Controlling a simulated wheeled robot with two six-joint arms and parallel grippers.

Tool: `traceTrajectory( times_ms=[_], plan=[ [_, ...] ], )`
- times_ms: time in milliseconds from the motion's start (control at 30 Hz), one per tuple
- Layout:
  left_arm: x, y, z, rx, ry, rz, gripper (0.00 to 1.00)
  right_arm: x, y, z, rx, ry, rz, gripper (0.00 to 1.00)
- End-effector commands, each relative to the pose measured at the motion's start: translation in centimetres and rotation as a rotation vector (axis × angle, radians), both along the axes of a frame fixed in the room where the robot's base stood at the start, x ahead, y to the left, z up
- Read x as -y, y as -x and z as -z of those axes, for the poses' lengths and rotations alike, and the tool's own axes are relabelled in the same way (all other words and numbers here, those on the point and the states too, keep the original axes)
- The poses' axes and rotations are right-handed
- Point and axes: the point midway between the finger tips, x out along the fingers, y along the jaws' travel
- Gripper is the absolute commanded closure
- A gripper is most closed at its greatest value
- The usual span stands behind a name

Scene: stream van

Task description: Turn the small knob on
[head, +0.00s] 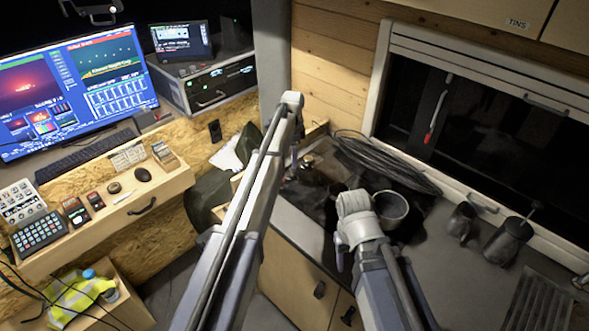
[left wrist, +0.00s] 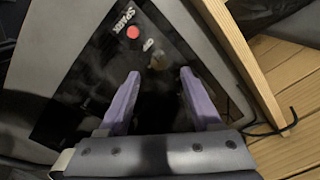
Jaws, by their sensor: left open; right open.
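In the left wrist view, a dark glossy panel (left wrist: 75,95) carries a SPARK label and a red button (left wrist: 133,32). A small pale mark or part (left wrist: 148,44) sits beside the button. Below it is a small brownish round shape (left wrist: 157,62) that looks like the small knob; its setting is too dim to read. My left gripper (left wrist: 159,74) is open, its two purple fingers pointing at the panel on either side of that shape, with nothing held. Whether it touches is unclear. In the head view my left arm hides most of this area. My right gripper's fingers do not show.
A wooden edge (left wrist: 245,60) borders the panel. In the head view, a coiled black cable (head: 385,160), a pot (head: 390,208) and metal jugs (head: 508,240) stand on the worktop. A desk with a monitor (head: 75,88) is at left.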

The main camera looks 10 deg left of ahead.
Motion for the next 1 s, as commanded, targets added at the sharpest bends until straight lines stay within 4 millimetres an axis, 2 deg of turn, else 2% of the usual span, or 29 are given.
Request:
traceTrajectory(
  times_ms=[33, 300, 467, 733, 1000],
  plan=[
    [0.0, 0.0, 1.5, 0.000, 0.000, 0.000, 0.35, 0.0, 0.0, 1.5, 0.000, 0.000, 0.000, 0.44],
    [0.0, 0.0, 4.9, 0.000, 0.000, 0.000, 0.35, 0.0, 0.0, 4.9, 0.000, 0.000, 0.001, 0.44],
    [0.0, 0.0, 5.7, 0.000, 0.000, 0.000, 0.35, 0.0, 0.0, 5.7, 0.000, 0.001, 0.001, 0.44],
    [0.0, 0.0, 5.6, 0.000, 0.000, 0.000, 0.35, 0.0, 0.0, 5.6, 0.000, 0.001, 0.001, 0.44],
    [0.0, 0.0, 5.6, 0.000, 0.000, 0.000, 0.65, 0.0, 0.0, 5.6, 0.000, 0.001, 0.001, 0.44]
  ],
)
